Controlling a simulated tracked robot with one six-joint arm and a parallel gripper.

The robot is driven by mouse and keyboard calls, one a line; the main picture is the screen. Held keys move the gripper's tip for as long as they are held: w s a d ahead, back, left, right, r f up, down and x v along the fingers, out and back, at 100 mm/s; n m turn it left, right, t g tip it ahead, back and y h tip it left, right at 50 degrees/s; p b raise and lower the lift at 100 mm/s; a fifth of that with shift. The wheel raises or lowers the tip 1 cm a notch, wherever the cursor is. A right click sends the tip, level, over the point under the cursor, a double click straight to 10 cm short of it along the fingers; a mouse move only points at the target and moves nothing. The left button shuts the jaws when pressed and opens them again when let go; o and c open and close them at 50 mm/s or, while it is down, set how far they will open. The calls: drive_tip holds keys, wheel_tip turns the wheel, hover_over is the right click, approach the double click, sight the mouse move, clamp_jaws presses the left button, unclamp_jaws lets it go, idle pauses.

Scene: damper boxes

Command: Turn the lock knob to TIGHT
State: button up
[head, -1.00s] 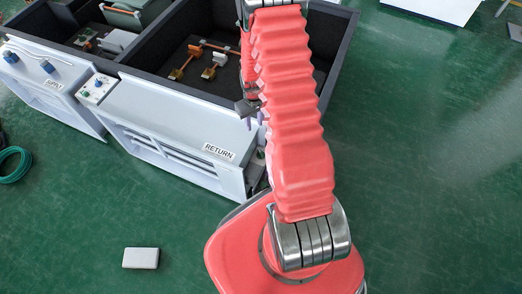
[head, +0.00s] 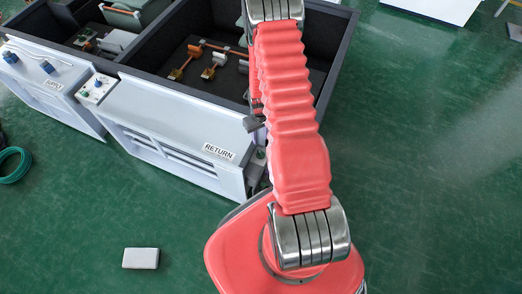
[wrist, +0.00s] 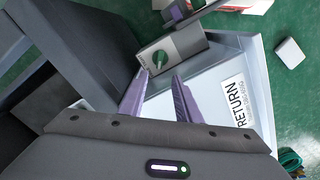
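The lock knob (wrist: 160,60) is a round green dial with a pale pointer, set on a grey plate (wrist: 184,43) at the end of the white RETURN box front (wrist: 205,90). The knob lies just beyond the fingertips, roughly centred on the gap; I see no clear contact. In the head view my arm hides most of the gripper, and the RETURN box front (head: 165,120) stands left of my arm.
The SUPPLY box (head: 55,95) stands to the left. Open dark compartments behind hold orange linkages (head: 215,65). A white block (head: 141,258) lies on the green floor, and a green hose (head: 14,165) is coiled at left.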

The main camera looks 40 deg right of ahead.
sight(261, 152)
drive_tip(key=shift+f, duration=6.3)
drive_tip(key=shift+c, duration=0.3)
clamp_jaws()
drive_tip(key=shift+d, duration=0.15)
